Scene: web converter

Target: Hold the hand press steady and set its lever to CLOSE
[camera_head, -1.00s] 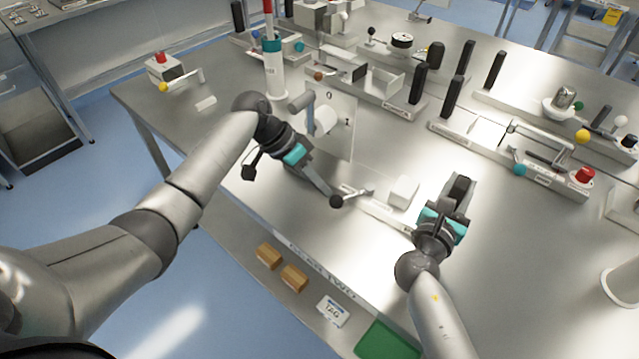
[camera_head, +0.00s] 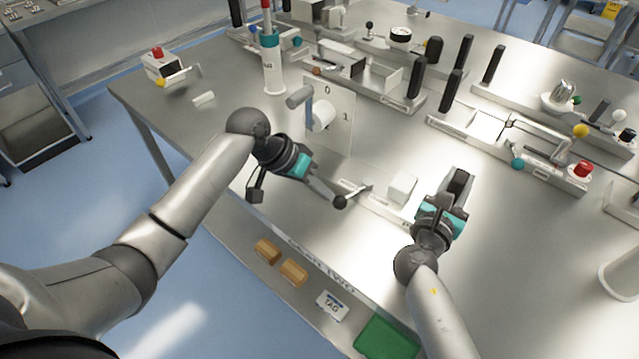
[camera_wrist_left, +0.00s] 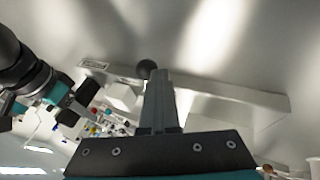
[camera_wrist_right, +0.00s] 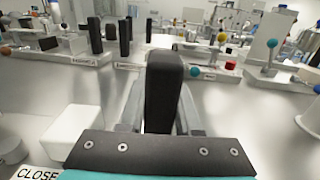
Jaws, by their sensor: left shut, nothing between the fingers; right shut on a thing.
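The hand press sits near the table's front edge, with a pale base plate (camera_head: 388,213), a white block (camera_head: 402,188) and a lever with a black ball knob (camera_head: 340,202). My left gripper (camera_head: 328,197) is shut and empty, its fingertips at the knob; contact is unclear. In the left wrist view the knob (camera_wrist_left: 146,68) shows just past the shut fingers (camera_wrist_left: 158,95). My right gripper (camera_head: 453,192) is shut on the press's upright black handle (camera_wrist_right: 164,90) at the right end. A CLOSE label (camera_wrist_right: 38,173) shows by the white block in the right wrist view.
A panel marked O and I (camera_head: 328,112) with a grey handle stands behind my left gripper. Rows of fixtures with black posts (camera_head: 452,92) and a red button (camera_head: 583,168) stand farther back. A green tray (camera_head: 385,340) lies below the front edge.

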